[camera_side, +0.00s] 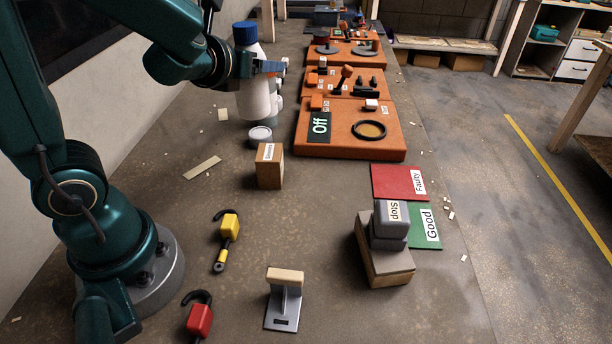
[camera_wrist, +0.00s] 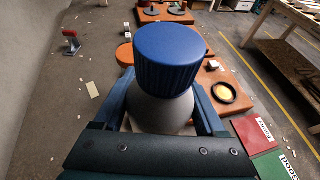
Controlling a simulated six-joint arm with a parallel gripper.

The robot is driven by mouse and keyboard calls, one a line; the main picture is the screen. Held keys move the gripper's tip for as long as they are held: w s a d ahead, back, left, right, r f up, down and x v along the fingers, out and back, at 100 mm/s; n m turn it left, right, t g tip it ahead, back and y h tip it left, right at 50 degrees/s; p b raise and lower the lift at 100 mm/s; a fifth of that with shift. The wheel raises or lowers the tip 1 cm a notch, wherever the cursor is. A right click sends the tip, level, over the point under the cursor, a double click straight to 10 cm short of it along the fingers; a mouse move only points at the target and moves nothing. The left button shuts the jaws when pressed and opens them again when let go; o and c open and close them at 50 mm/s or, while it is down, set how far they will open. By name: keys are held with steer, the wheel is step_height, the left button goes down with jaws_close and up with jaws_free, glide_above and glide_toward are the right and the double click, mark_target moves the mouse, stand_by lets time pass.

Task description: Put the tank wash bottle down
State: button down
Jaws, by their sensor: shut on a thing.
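The tank wash bottle (camera_side: 259,99) is white with a blue cap and stands upright at the back left, beside the orange panels. My gripper (camera_side: 270,68) is shut on its upper body, just below the cap. In the wrist view the blue cap (camera_wrist: 168,55) fills the middle, with the white shoulder of the bottle under it. The blue gripper fingers (camera_wrist: 165,112) lie on both sides of the bottle. I cannot tell whether the bottle's base touches the bench.
Orange panels with an "Off" sign (camera_side: 320,126) stand right of the bottle. A small white-lidded round tub (camera_side: 260,134) and a wooden block (camera_side: 269,168) are in front. Red "Faulty" (camera_side: 398,183) and green "Good" (camera_side: 426,228) plates lie further right. Bench left of the bottle is mostly clear.

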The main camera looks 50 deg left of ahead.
steer(key=s+a+f+n+g+y, duration=0.1)
steer(key=s+a+n+g+y, duration=0.35)
steer(key=s, duration=0.65)
steer(key=s+a+n+g+y, duration=0.2)
steer(key=s+a+n+g, duration=0.5)
steer(key=s, duration=0.3)
steer(key=shift+n, duration=0.25)
steer(key=shift+w+d+f, duration=0.9)
steer(key=shift+w+f, duration=0.85)
steer(key=shift+f, duration=0.1)
steer(key=shift+w+d+f, duration=0.9)
steer(key=shift+w+f, duration=0.9)
steer(key=shift+f, duration=0.1)
steer(key=shift+w+d+f, duration=0.9)
steer(key=shift+w+f, duration=0.85)
steer(key=shift+f, duration=0.1)
steer(key=shift+f, duration=0.15)
jaws_free()
